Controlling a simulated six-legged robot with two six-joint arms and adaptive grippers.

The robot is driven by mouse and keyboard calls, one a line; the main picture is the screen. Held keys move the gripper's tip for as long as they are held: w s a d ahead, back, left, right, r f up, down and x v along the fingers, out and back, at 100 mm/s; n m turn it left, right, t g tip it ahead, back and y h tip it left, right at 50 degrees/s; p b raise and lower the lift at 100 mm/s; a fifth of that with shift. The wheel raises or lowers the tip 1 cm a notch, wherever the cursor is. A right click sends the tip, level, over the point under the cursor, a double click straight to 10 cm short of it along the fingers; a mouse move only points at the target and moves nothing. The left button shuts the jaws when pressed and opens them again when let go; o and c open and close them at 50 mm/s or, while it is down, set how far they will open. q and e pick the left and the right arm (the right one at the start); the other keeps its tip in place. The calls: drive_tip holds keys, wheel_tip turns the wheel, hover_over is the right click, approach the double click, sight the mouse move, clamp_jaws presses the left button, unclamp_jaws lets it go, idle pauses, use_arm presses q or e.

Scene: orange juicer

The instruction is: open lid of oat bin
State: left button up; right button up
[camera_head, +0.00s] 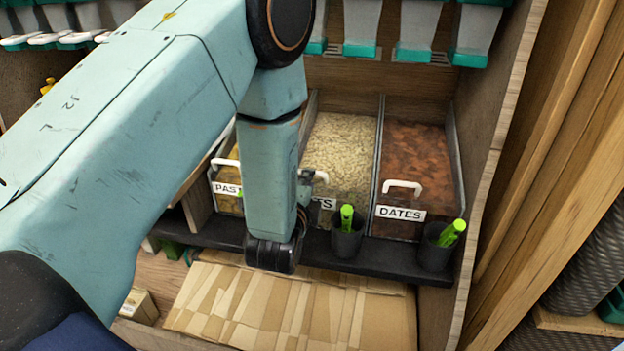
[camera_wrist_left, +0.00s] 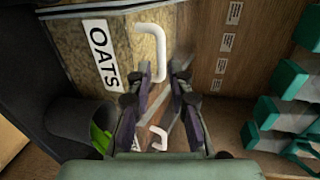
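The oat bin (camera_head: 342,137) is the middle one of three bins, filled with pale flakes under a clear top. Its lid looks down. Its label is partly covered by my left arm in the head view; the OATS label (camera_wrist_left: 103,57) reads whole in the left wrist view. The white lid handle (camera_wrist_left: 152,48) stands just beyond my left fingertips; its front part (camera_head: 321,176) shows beside my arm in the head view. My left gripper (camera_wrist_left: 163,78) is open, its two fingers apart near the handle's lower end. Contact cannot be told. My right gripper is not in view.
The dates bin (camera_head: 414,165) stands to the right, the pasta bin (camera_head: 228,188) to the left. Black cups with green items (camera_head: 347,235) (camera_head: 438,248) stand on the black ledge in front. Teal-tipped dispensers (camera_head: 415,30) hang above. A wooden wall (camera_head: 505,110) closes the right side.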

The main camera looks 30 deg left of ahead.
use_arm(q)
drive_tip(key=b+x, duration=0.1)
drive_tip(key=x, duration=0.2)
drive_tip(key=shift+w, duration=0.35)
clamp_jaws()
idle(0.4)
